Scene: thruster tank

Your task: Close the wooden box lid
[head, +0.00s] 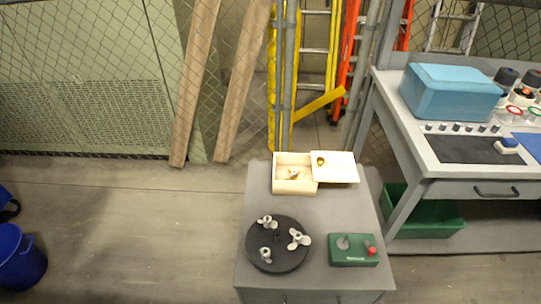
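The wooden box (294,188) is pale and sits at the back of the grey cabinet top. Its lid (340,167) is a flat pale panel with a small gold knob, displaced to the right so that it overhangs the box's right side. The left part of the box is uncovered, and a small gold-coloured item (294,174) lies inside. Neither of my grippers shows in the head view.
A black round plate (277,261) with several propellers and a green control box (353,250) with a red button stand in front on the cabinet (310,215). A workbench (450,165) stands to the right, a blue bucket (20,258) at left.

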